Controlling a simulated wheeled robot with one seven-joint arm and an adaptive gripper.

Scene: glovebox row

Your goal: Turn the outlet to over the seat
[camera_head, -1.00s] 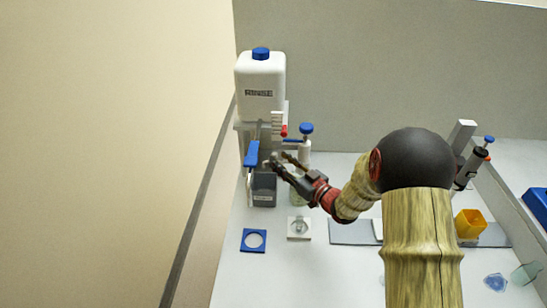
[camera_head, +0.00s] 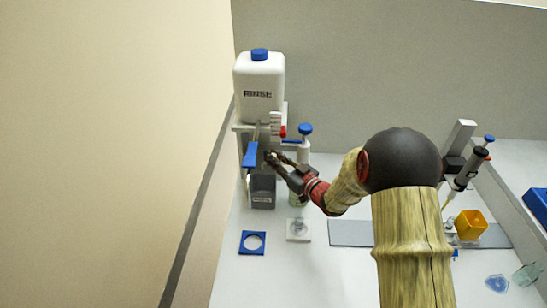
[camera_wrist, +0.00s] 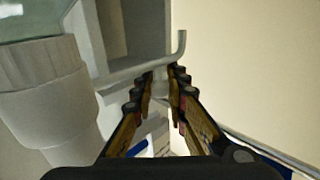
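A white bottle marked RINSE (camera_head: 259,80) stands at the back left, above a bracket with a blue lever (camera_head: 250,154). In the wrist view a thin pale bent tube (camera_wrist: 136,70), which looks like the outlet, crosses just beyond my fingertips and hooks upward at its right end. My gripper (camera_head: 271,156) is just right of the blue lever in the head view. In the wrist view my gripper (camera_wrist: 161,75) has its fingers apart, with a narrow pale gap between them. Contact with the tube cannot be told. A small pale square holder (camera_head: 298,238), possibly the seat, lies on the bench.
A dark grey labelled block (camera_head: 263,193) stands below the bottle. A blue square ring (camera_head: 252,249) lies in front. A blue-capped post (camera_head: 305,130) is close behind my gripper. The front bench is mostly clear.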

